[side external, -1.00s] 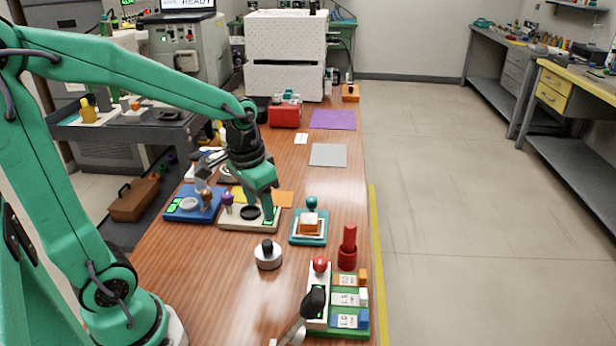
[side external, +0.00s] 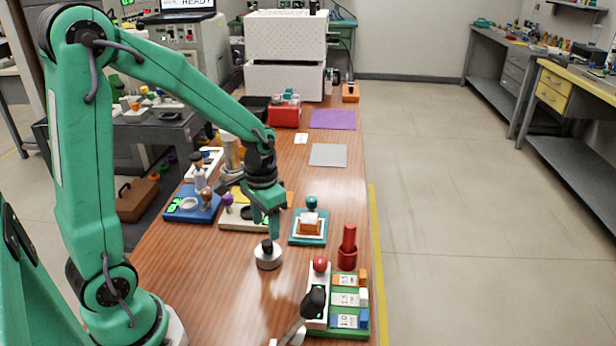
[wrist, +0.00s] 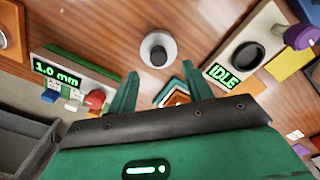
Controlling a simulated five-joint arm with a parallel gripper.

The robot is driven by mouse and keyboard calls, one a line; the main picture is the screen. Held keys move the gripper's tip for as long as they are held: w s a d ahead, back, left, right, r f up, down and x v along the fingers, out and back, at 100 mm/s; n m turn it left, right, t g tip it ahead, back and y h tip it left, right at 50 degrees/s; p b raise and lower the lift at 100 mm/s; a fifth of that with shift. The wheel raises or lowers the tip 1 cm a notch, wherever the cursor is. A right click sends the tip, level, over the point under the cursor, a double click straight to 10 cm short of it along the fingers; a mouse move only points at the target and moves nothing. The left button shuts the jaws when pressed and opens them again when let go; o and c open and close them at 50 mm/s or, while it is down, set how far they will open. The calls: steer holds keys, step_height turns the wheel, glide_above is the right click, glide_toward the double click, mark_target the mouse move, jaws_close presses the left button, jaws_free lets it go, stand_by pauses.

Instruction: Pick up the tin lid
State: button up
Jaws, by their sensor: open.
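The tin lid (side external: 268,260) is a round silver piece with a black knob on top. It sits upright on the wooden table in the side view. In the wrist view the lid (wrist: 158,61) lies just beyond my fingertips, roughly centred between them. My gripper (side external: 267,229) points down just above the knob, open and empty. In the wrist view the two green fingers of my gripper (wrist: 160,72) stand apart with nothing between them. I cannot tell from the side view how much height separates the fingertips from the knob.
A cream device (side external: 240,222) with a black dish stands behind the lid. A teal stand with an orange block (side external: 310,227) is to the right. A green-based panel (side external: 340,332) with a red ball knob stands at front right. The table left of the lid is clear.

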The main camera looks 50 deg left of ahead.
mark_target(266, 243)
steer(key=shift+f, duration=0.2)
steer(key=shift+s+d+f, duration=0.1)
steer(key=shift+s+f, duration=0.05)
steer(key=shift+f, duration=0.65)
steer(key=shift+s+f, duration=0.1)
steer(key=shift+f, duration=1.65)
steer(key=shift+c, duration=0.4)
steer(key=c, duration=1)
